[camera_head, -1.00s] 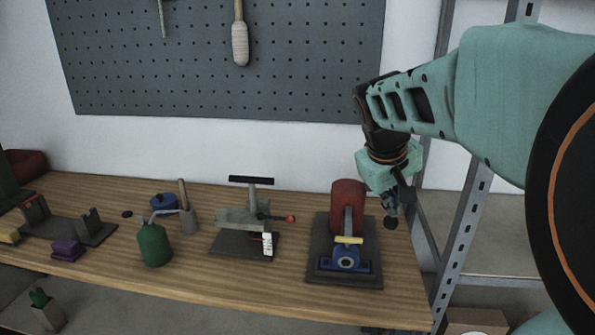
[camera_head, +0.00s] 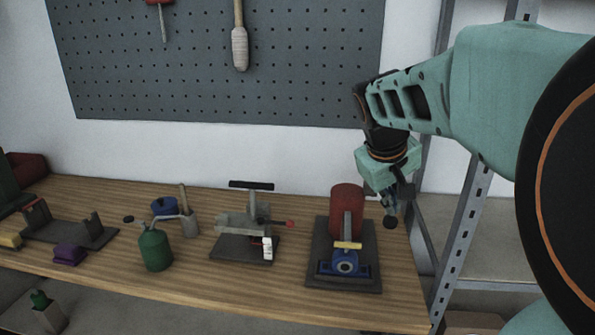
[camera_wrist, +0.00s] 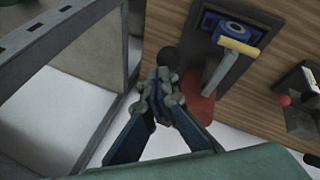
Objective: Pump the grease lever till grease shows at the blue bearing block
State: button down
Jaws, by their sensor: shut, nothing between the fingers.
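The red grease pump (camera_head: 346,203) stands on a dark base plate (camera_head: 314,270) at the table's right end. A grey bar with a yellow crosspiece (camera_head: 347,245) runs from it towards the blue bearing block (camera_head: 345,265). The block also shows in the wrist view (camera_wrist: 230,29); I cannot make out grease on it. My gripper (camera_head: 393,208) is shut and empty, right of the pump. In the wrist view, a black knob (camera_wrist: 168,57) lies just beyond my fingertips (camera_wrist: 164,84). Contact with the knob is unclear, and its link to the pump is hidden.
A grey clamp-like device (camera_head: 240,222) with a red-tipped handle and a green oil can (camera_head: 154,248) stand left of the pump. A metal shelf post (camera_head: 462,235) rises close to the right of my gripper. A pegboard (camera_head: 215,60) hangs behind.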

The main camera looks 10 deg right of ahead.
jog(key=shift+w+d+r+p, duration=0.1)
jog(key=shift+w+r+p, duration=0.2)
jog(key=shift+r+p, duration=0.5)
jog(key=shift+w+d+r+p, duration=0.1)
jog(key=shift+w+r+p, duration=0.15)
jog(key=shift+r+p, duration=0.45)
jog(key=shift+w+d+r+p, duration=0.1)
jog(key=shift+w+r+p, duration=0.2)
jog(key=shift+r+p, duration=0.5)
jog(key=shift+r, duration=0.35)
jog(key=r+p, duration=0.1)
jog(key=w+r+p, duration=0.1)
jog(key=r, duration=0.1)
jog(key=r+p, duration=0.1)
jog(key=p, duration=0.1)
jog(key=shift+w+d+r, duration=0.15)
jog(key=shift+w+r, duration=0.1)
